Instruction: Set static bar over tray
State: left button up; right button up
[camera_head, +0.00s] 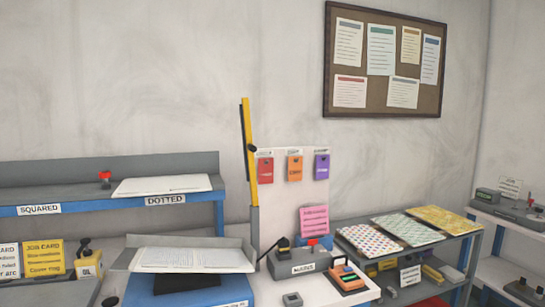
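A yellow bar with a dark strip along it, which looks like the static bar (249,150), stands nearly upright on a grey post (254,230). It is just right of a shallow grey tray (234,243) and is raised, not lying across it. The tray holds white printed sheets (180,257) and sits on a blue base (218,287). Neither of my grippers is in view.
Behind left, a grey and blue shelf (100,205) labelled SQUARED and DOTTED holds paper. A small grey device (297,263) and an orange-and-dark box (347,278) stand right of the tray. A rack (425,252) with patterned sheets is farther right.

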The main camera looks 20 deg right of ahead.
aim_at(250, 149)
jog(key=l+u, duration=0.1)
jog(key=l, duration=0.7)
jog(key=k+l+u, duration=0.15)
jog(key=l, duration=0.7)
jog(key=l+u, duration=0.1)
jog(key=l, duration=0.7)
jog(key=k, duration=0.05)
